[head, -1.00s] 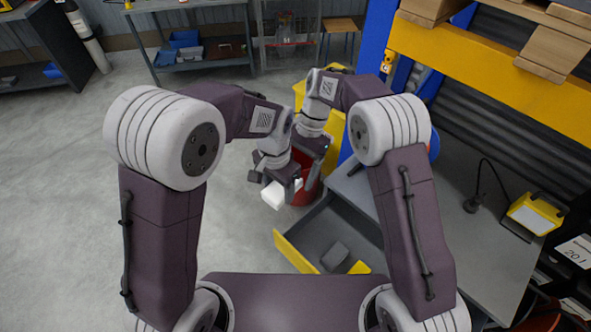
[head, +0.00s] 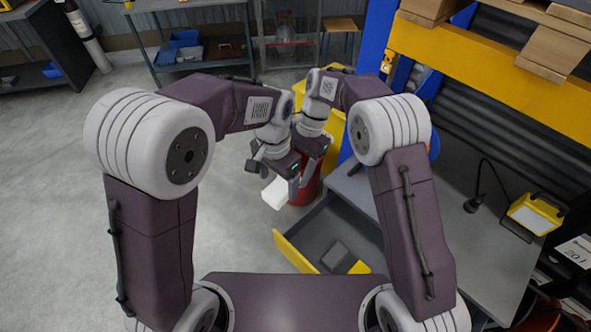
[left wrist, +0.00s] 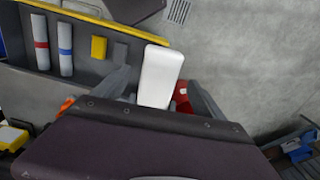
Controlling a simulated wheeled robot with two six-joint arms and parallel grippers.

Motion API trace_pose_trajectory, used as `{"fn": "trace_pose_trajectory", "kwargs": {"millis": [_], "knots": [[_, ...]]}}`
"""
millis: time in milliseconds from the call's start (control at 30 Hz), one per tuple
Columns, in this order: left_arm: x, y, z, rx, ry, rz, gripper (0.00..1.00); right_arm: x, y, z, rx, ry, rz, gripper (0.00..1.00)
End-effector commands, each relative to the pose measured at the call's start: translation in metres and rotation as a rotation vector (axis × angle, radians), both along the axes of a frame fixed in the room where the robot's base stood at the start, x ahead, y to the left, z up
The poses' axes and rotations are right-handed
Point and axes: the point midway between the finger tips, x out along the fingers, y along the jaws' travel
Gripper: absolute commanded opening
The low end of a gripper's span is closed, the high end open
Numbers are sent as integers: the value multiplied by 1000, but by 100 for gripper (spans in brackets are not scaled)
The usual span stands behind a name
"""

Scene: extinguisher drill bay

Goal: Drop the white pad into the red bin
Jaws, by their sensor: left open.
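The white pad (head: 274,194) is at the tip of my left gripper (head: 274,179) in the head view. In the left wrist view the pad (left wrist: 160,76) stands between the two spread fingers, with gaps at its sides; its lower end is hidden by the gripper body. My left gripper is open. The red bin (head: 306,190) is behind and right of the pad, partly covered by both grippers; a bit of it (left wrist: 182,96) shows right of the pad in the wrist view. My right gripper (head: 309,160) is close by, above the bin; its fingers are mostly hidden.
A grey bench (head: 470,235) with a yellow lamp (head: 535,214) stands at right. A yellow bin (head: 330,123) is behind the grippers. The floor at left is clear.

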Motion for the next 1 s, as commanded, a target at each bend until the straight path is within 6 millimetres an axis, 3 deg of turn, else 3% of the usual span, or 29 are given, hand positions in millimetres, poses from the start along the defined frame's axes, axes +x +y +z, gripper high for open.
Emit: {"fn": "trace_pose_trajectory", "kwargs": {"millis": [233,467,567,633,800,1000], "knots": [[1,-1,41,-3,-7,0,81,0,-1,-2,-5,3,-2,15],[1,0,48,-5,-8,4,81,0,-3,-4,-9,6,-7,15],[-5,20,37,-11,-16,91,81,0,-4,-4,-10,6,-11,15],[-16,46,20,-20,-26,215,81,0,-3,-4,-8,6,-8,15],[-58,102,-21,-42,-61,531,81,0,-2,-2,-4,2,-4,15],[-91,128,-41,-54,-89,717,81,0,-1,-1,-2,0,-1,15]]}}
